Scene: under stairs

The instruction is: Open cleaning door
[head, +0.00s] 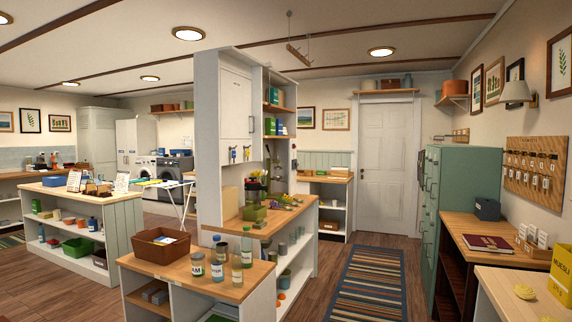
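Several doors show, and no readable label tells me which is the cleaning door. A white panelled door (388,165) stands shut in the back wall. A white wall cabinet door (235,103) with a dark handle is on the tall white partition in the middle and looks shut. A green cabinet (468,185) with dark handles on its left-facing side stands at right; its doors look shut, seen at a steep angle. A tall white cabinet (98,127) stands at the far left back. My gripper is not in view.
A striped rug (365,285) lies on the clear aisle towards the white door. A wooden-topped counter (190,285) with jars and a brown basket (161,244) borders it at left. A wooden desk (470,230) stands at right. A drying rack (165,184) stands near the washing machines.

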